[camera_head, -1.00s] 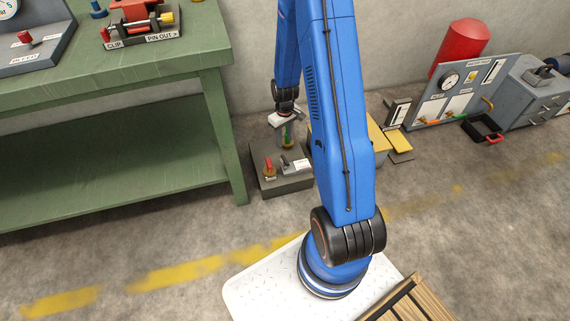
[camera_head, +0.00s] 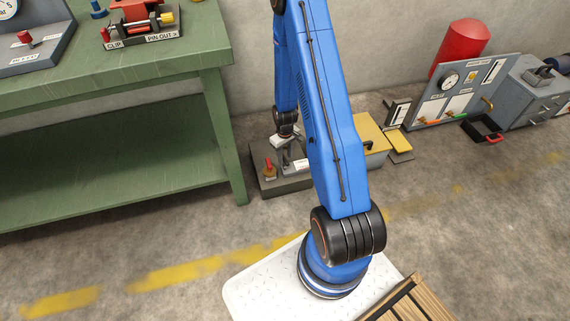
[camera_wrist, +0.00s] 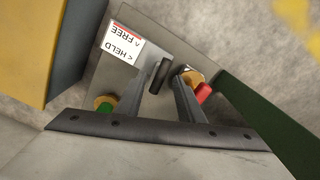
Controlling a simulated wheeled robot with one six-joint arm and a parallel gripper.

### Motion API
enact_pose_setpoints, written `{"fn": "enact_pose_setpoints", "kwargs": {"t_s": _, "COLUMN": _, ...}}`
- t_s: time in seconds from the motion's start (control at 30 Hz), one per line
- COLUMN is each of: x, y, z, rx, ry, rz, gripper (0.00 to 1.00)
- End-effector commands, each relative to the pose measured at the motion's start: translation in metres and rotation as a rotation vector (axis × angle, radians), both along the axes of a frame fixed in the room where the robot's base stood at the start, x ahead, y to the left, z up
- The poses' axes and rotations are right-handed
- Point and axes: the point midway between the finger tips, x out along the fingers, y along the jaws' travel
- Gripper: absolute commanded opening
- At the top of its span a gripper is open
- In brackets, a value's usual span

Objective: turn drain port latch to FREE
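The drain port latch has a white label plate (camera_wrist: 122,45) reading FREE and HELD, upside down in the wrist view. A dark lever-like piece (camera_wrist: 158,76) stands beside the plate; I cannot tell surely whether it is the latch handle or part of a finger. My gripper (camera_wrist: 172,84) reaches down over this spot, with a gap showing between its fingers. In the head view my gripper (camera_head: 285,148) is low over the grey block (camera_head: 285,184) and hides most of the latch. Whether it touches the latch is not clear.
A red handle on a brass base (camera_wrist: 203,92) stands close to the right finger; it also shows in the head view (camera_head: 268,166). A green knob (camera_wrist: 104,106) is at the left. A yellow box (camera_head: 372,140) and the green bench (camera_head: 215,80) flank the block.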

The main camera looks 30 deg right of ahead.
Motion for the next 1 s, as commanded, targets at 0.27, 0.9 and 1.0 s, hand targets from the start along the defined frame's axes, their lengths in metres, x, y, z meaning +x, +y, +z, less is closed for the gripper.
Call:
{"fn": "enact_pose_setpoints", "kwargs": {"t_s": 0.27, "x": -0.001, "y": 0.000, "z": -0.038, "rx": 0.001, "ry": 0.001, "rz": -0.001, "gripper": 0.35}}
{"fn": "enact_pose_setpoints", "kwargs": {"t_s": 0.9, "x": 0.000, "y": 0.000, "z": -0.061, "rx": 0.000, "ry": -0.001, "rz": 0.000, "gripper": 0.35}}
{"fn": "enact_pose_setpoints", "kwargs": {"t_s": 1.0, "x": 0.000, "y": 0.000, "z": -0.061, "rx": 0.000, "ry": 0.000, "rz": 0.000, "gripper": 0.11}}
